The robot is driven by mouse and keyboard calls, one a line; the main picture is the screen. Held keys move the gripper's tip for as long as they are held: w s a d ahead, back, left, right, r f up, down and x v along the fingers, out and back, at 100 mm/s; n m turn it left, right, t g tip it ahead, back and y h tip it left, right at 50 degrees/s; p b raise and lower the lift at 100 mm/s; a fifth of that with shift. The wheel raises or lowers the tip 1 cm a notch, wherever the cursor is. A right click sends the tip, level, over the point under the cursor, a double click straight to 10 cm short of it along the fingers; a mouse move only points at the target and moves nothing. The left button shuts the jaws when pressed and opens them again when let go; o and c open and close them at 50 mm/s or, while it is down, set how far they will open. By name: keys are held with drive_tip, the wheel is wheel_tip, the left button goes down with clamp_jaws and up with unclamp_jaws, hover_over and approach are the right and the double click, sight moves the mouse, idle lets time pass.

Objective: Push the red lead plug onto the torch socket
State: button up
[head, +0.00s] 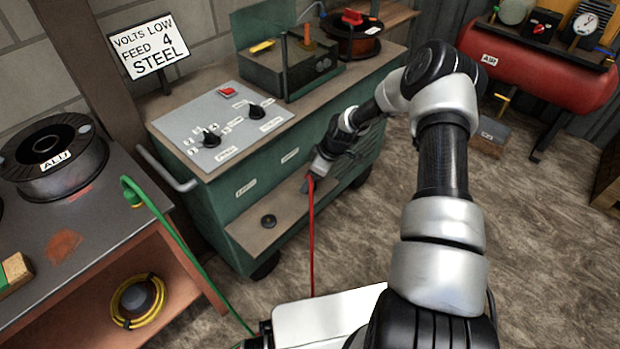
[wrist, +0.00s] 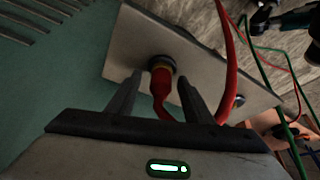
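The red lead plug (wrist: 161,82) is in the wrist view, with a yellowish band at its front end. That end meets a dark round socket (wrist: 162,63) on the pale ledge plate; how deep it sits I cannot tell. My gripper (wrist: 158,88) has one finger on each side of the plug, with visible gaps, so it looks open around it. In the head view my gripper (head: 318,168) is at the right part of the welder's front ledge (head: 262,208), hiding plug and socket. The red lead (head: 311,235) hangs down from there.
A second dark socket (head: 268,221) sits on the ledge's left part. The green welder cabinet (head: 225,205) rises behind the ledge. A green hose (head: 180,240) runs from the left bench (head: 120,225). A red air tank (head: 535,75) stands at the right. Open floor lies between.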

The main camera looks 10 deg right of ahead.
drive_tip(key=p+v, duration=0.3)
drive_tip(key=v, duration=1.4)
drive_tip(key=shift+d, duration=0.2)
drive_tip(key=shift+s+r, duration=0.1)
drive_tip(key=shift+r, duration=0.1)
